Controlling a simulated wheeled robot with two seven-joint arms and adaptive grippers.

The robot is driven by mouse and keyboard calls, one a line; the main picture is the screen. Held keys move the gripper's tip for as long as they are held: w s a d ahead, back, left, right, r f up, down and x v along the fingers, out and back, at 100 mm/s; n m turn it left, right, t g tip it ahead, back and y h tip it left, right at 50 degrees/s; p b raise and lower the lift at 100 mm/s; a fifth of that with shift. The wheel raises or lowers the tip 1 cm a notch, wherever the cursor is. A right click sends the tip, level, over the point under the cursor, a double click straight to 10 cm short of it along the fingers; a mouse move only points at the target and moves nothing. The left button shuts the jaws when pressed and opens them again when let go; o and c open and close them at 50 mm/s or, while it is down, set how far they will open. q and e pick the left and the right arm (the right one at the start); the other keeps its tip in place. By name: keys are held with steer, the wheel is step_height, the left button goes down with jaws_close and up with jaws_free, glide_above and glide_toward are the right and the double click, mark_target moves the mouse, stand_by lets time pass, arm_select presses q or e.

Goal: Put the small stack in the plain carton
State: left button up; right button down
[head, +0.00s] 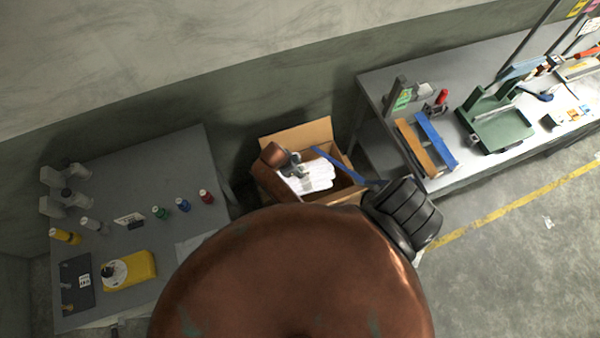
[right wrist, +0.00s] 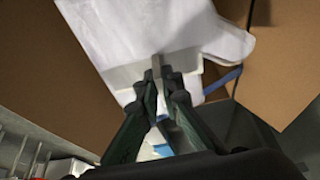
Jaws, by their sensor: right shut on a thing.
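The small stack of white gloves (head: 308,180) shows in the head view inside the outline of the open plain carton (head: 297,134). My right gripper (head: 294,168) is shut on the stack's edge and holds it over the carton's opening. In the right wrist view the fingertips (right wrist: 166,80) pinch the white stack (right wrist: 150,30), with the brown cardboard (right wrist: 285,50) behind and around it. I cannot tell whether the stack touches the carton's bottom. My own brown arm hides the carton's near side. My left gripper is not in view.
A grey table (head: 110,228) with small coloured bottles and a yellow device (head: 130,270) stands left. A workbench (head: 380,85) with a green press (head: 495,120) stands right. A thin blue strip (head: 345,166) crosses the carton's right side.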

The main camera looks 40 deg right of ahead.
stand_by(0.5)
steer(key=shift+f+b, duration=8.45)
steer(key=shift+f, duration=2.4)
steer(key=c, duration=2)
jaws_free()
steer(key=shift+c, duration=0.2)
step_height(320, 180, up, 27)
steer(key=p, duration=2)
steer(key=shift+f+p, duration=0.1)
steer(key=shift+p, duration=0.2)
steer(key=shift+d, duration=0.1)
